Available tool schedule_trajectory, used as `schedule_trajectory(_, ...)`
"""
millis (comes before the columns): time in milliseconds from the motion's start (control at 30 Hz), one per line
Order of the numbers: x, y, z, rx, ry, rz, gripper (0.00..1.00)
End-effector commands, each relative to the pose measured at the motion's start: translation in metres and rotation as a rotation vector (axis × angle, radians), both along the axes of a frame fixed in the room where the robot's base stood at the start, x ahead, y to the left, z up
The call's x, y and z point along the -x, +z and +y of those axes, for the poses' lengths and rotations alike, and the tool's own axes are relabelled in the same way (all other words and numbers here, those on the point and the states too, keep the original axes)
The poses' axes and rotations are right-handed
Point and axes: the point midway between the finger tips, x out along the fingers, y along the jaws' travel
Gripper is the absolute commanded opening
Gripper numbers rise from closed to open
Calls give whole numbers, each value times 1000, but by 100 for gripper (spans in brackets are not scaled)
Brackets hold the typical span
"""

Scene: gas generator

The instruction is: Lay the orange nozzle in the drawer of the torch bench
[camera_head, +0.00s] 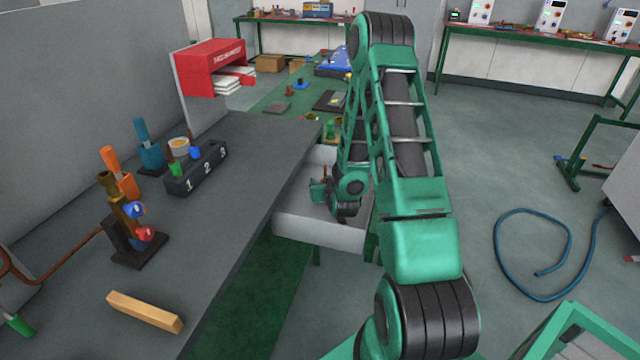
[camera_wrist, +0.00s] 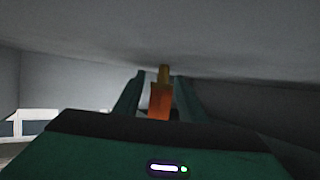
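The orange nozzle (camera_wrist: 159,102), with a brass-coloured tip, is between the two fingers of my gripper (camera_wrist: 160,82) in the wrist view. The fingers lie close against its sides, and the gripper looks shut on it. The torch bench (camera_head: 235,185) has its pale grey drawer (camera_head: 318,232) pulled out on its right side in the head view. My gripper (camera_head: 320,190) is low in the open drawer, near its bench side. The nozzle is too small and too hidden by my arm to make out clearly in the head view. Whether it touches the drawer floor I cannot tell.
On the bench stand a torch on a dark base (camera_head: 138,240), a numbered block (camera_head: 197,170), orange (camera_head: 122,183) and blue (camera_head: 151,158) holders, and a wooden bar (camera_head: 145,311). A red box (camera_head: 210,68) is behind. A blue hose (camera_head: 530,255) lies on the floor at right.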

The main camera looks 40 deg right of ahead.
Motion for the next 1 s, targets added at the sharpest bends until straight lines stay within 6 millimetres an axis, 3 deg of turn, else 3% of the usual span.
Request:
schedule_trajectory(233, 1, 3, 0, 0, 0, 0, 37)
schedule_trajectory(700, 56, 27, 25, 2, 1, 3, 37)
schedule_trajectory(1000, 64, 31, 27, 1, 0, 0, 37)
